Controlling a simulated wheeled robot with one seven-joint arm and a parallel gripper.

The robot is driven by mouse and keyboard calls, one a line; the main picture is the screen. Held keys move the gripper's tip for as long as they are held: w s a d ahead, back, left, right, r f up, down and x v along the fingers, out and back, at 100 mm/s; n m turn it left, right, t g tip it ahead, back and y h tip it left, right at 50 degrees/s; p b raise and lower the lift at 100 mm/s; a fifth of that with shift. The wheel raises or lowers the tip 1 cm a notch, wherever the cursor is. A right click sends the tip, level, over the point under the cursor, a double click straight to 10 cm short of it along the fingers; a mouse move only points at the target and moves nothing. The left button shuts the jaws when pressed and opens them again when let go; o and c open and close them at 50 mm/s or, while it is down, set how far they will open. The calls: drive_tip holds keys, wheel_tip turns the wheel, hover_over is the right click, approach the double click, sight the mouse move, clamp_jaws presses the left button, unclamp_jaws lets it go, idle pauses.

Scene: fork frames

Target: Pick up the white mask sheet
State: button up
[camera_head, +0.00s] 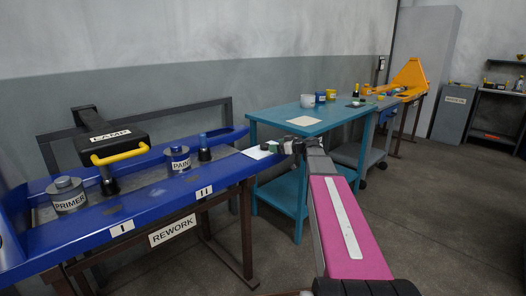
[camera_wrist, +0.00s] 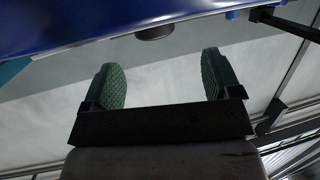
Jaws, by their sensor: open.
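A white sheet (camera_head: 257,152) lies at the right end of the blue rework bench (camera_head: 131,224) in the head view. My gripper (camera_head: 275,146) is at that end of the bench, just right of the sheet in the picture. Whether it touches the sheet cannot be told. In the wrist view my gripper (camera_wrist: 163,76) shows two green ribbed finger pads spread wide apart with nothing between them. The sheet cannot be made out in the wrist view. A second, cream-coloured sheet (camera_head: 303,121) lies on the teal table (camera_head: 270,116) behind.
The teal table stands close behind my gripper.

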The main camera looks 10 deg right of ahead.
sight(266, 145)
drive_tip(key=x, duration=0.7)
drive_tip(key=shift+w+d+f, duration=0.1)
drive_tip(key=shift+w+f, duration=0.05)
drive_tip(key=shift+w, duration=0.15)
drive_tip(key=c, duration=1.1)
